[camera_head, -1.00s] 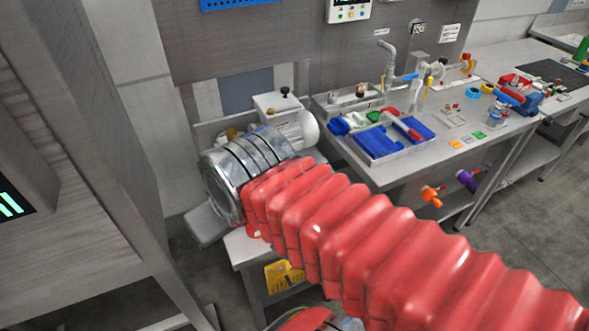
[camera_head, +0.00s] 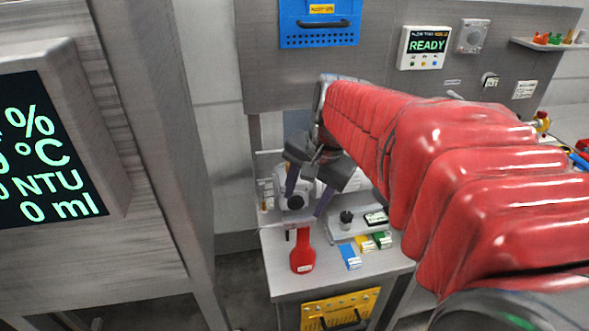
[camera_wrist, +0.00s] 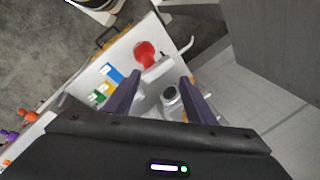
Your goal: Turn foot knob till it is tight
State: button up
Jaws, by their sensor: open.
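My gripper (camera_head: 307,203) is open and empty, its two purple fingers pointing down over the small bench. A round black knob (camera_head: 295,202) on a white machine shows between the fingers in the head view. The wrist view shows a dark round knob (camera_wrist: 170,96) with a pale rim between the fingers, apart from both. Another black knob (camera_head: 346,217) stands upright on a pale plate right of my gripper. No label names the foot knob, so I cannot tell which one it is. How tight either knob is cannot be seen.
A red flared piece (camera_head: 303,255) stands on the bench (camera_head: 285,275), with blue (camera_head: 349,257), yellow (camera_head: 365,243) and green (camera_head: 382,240) blocks to its right. A yellow perforated panel (camera_head: 340,308) is below. A wall display (camera_head: 427,46) reads READY.

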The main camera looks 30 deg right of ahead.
jog(key=w+d+f+m+y, duration=0.1)
jog(key=w+d+m, duration=0.1)
jog(key=d+m, duration=0.3)
jog(key=w+d+f+m, duration=0.2)
jog(key=d, duration=0.4)
jog(key=m+y, duration=0.2)
jog(key=m, duration=0.5)
send_over(347, 214)
jog(key=s+d, duration=0.4)
notch_tip(347, 214, down, 5)
jog(key=shift+d, duration=0.2)
jog(key=shift+f, duration=0.15)
jog(key=x, duration=1.3)
jog(key=shift+d+f, duration=0.1)
jog(key=shift+f, duration=0.25)
jog(key=c, duration=1)
jog(key=shift+c, duration=0.2)
